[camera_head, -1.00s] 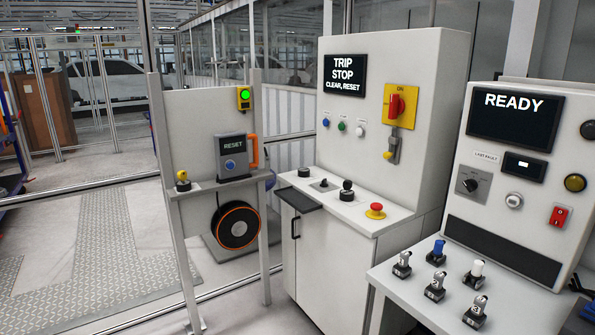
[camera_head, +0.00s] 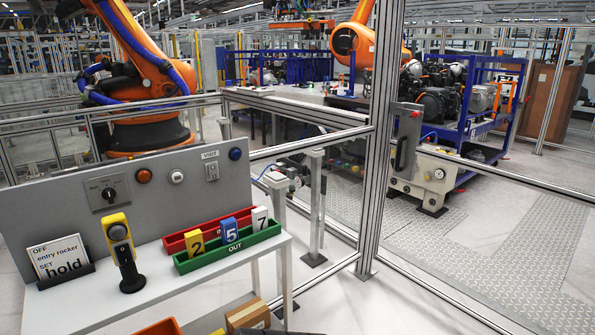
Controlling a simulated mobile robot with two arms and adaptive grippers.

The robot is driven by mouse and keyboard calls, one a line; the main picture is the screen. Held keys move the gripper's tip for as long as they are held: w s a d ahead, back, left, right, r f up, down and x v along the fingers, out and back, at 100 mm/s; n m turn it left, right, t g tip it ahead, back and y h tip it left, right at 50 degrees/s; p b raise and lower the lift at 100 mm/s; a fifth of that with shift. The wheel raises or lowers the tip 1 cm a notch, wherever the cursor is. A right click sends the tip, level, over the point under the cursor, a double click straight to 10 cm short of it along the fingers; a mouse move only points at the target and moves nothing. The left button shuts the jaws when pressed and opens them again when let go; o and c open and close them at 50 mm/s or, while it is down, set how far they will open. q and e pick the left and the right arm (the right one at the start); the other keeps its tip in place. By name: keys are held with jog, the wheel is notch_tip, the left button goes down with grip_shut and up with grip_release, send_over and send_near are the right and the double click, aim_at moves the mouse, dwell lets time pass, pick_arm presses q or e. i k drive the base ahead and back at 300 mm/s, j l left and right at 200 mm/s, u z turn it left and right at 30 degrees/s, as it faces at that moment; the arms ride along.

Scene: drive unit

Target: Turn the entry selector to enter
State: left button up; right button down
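A black rotary selector (camera_head: 108,194) sits on a dark plate on the upright grey panel (camera_head: 60,208) at the left. Its lettering is too small to read, so I cannot tell if it is the entry selector or which way it is set. A card (camera_head: 60,258) in front of the panel reads "OFF entry rocker SET hold". A small switch plate (camera_head: 212,170) labelled "VISIT" is at the panel's upper right.
A yellow and grey handheld device (camera_head: 121,245) stands on the white table. Metal fence rails and a post (camera_head: 378,140) stand at the right. Boxes lie below.

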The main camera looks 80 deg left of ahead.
aim_at(109, 195)
jog(key=u, duration=3.75)
